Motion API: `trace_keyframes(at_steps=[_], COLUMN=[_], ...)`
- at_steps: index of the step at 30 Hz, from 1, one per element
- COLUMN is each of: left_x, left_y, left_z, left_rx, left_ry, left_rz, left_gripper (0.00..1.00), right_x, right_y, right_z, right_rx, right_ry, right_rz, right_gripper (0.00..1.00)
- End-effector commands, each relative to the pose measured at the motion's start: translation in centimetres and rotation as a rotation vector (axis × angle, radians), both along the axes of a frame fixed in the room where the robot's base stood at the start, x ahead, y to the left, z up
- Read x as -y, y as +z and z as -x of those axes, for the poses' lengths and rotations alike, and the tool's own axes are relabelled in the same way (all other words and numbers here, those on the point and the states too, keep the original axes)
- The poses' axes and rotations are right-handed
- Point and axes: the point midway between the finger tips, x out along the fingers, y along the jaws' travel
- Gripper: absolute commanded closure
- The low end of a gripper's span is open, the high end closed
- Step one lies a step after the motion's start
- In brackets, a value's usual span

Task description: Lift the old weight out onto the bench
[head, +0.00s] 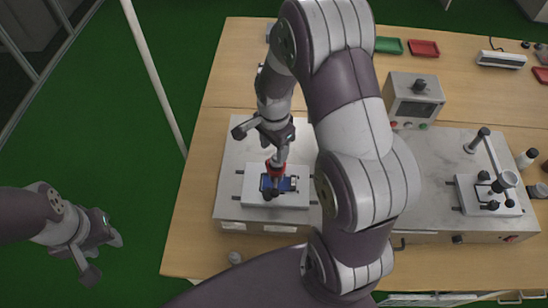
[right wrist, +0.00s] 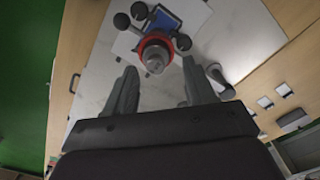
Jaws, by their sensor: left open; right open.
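A grey cylindrical piece with a red ring (head: 277,170) stands over a blue part (head: 291,185) on a white plate (head: 300,200) at the left of the bench unit. I cannot tell for sure whether this piece is the old weight. In the right wrist view the grey-and-red piece (right wrist: 155,54) lies just beyond the gap between the fingers. My right gripper (head: 278,147) is open above it; the wrist view shows both fingers (right wrist: 160,90) apart with nothing between them. My left gripper (head: 101,250) is open and empty over the green floor, left of the bench.
A second fixture (head: 490,196) with a white cylinder and black knobs stands at the right. A grey box with a screen (head: 414,98) stands behind. Green (head: 389,45) and red (head: 424,48) trays lie at the back. My right arm covers the middle. Bare wood (head: 205,240) shows at left.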

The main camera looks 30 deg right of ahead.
Motion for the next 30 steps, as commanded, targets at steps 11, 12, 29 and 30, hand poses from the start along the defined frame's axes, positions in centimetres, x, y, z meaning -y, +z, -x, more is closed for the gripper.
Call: trace_keyframes(at_steps=[11,12,29,30], left_x=[0.0,0.0,0.0,0.0], left_y=[1.1,1.1,0.9,0.7], left_z=[0.0,0.0,0.0,0.0], left_rx=[0.000,0.000,0.001,0.001], left_ry=[0.000,0.000,0.000,0.000], left_rz=[0.000,0.000,0.000,0.000], left_gripper=[0.57,0.57,0.57,0.57], right_x=[0.1,0.1,0.1,0.1], right_y=[-2.9,-2.9,-2.4,-2.1], right_z=[0.1,0.1,0.0,0.0], right_rx=[0.001,0.001,0.004,0.004], right_ry=[0.001,0.001,0.001,0.001], right_rz=[0.000,0.000,0.001,0.001], right_gripper=[0.46,0.46,1.00,1.00])
